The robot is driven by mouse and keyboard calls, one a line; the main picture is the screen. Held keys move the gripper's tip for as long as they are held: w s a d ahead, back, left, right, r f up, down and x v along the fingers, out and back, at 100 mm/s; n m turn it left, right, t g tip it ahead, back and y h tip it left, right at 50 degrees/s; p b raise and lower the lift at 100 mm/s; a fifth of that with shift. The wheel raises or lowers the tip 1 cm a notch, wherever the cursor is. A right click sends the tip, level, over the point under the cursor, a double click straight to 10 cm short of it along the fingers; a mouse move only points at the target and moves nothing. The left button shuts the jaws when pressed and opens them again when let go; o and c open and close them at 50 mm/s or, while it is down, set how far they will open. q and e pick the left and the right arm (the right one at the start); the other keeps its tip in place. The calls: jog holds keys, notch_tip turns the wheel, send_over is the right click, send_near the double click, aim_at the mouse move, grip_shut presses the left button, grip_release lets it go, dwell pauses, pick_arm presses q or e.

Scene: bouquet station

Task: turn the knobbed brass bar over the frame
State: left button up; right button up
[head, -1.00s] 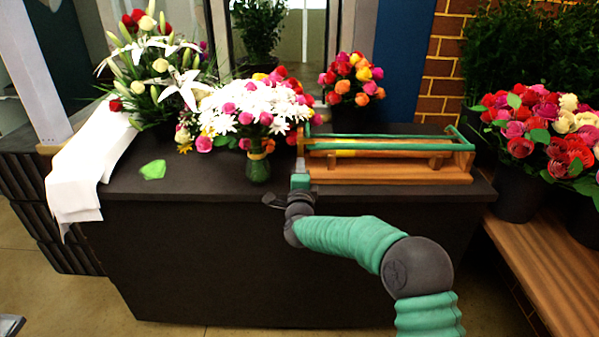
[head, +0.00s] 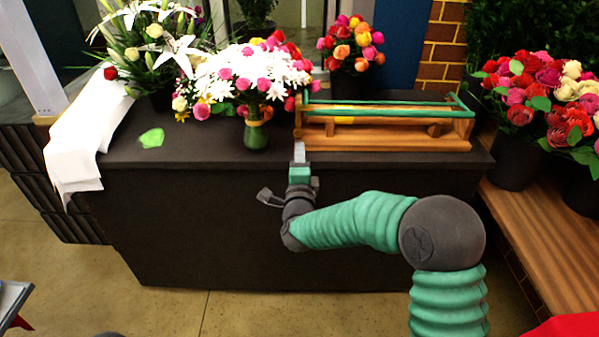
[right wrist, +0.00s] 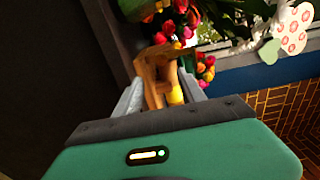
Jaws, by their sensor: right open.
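A wooden frame (head: 392,141) lies on the right part of the dark counter. Green bars run lengthwise along its top, and a short yellow, brass-like piece (head: 344,120) shows between them. I cannot tell which bar has the knob. My right gripper (head: 299,152) is at the counter's front edge, just in front of the frame's left end, apparently apart from it. In the right wrist view its jaws are open, with the wooden frame's end (right wrist: 152,80) and a yellow cylinder (right wrist: 175,92) seen beyond and between the fingers. My left gripper is not in view.
A green vase (head: 256,135) of white and pink flowers stands left of the frame. A bright green patch (head: 151,138) and white cloth (head: 85,150) lie farther left on the counter (head: 200,152). Bouquets stand behind and in dark pots (head: 515,170) at right.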

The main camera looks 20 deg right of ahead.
jog(key=v, duration=0.6)
jog(key=shift+s, duration=0.25)
jog(key=shift+a, duration=0.1)
jog(key=s+a+f+n+g+y, duration=0.3)
jog(key=s+f+n+g+y, duration=0.35)
jog(key=s+f+n, duration=0.65)
jog(key=s+d+f+n+g+h, duration=0.1)
jog(key=s+d+f+n+g, duration=0.25)
jog(key=s, duration=0.45)
jog(key=s+d+f+n+g+h, duration=0.1)
jog(key=s+d+f+n+g, duration=0.1)
jog(key=s+n+g, duration=0.4)
notch_tip(320, 180, up, 18)
jog(key=s+m+t+p, duration=0.1)
jog(key=s+p, duration=0.1)
jog(key=p, duration=1.6)
jog(key=shift+f, duration=0.15)
jog(key=shift+a+y, duration=0.1)
jog(key=shift+y, duration=0.15)
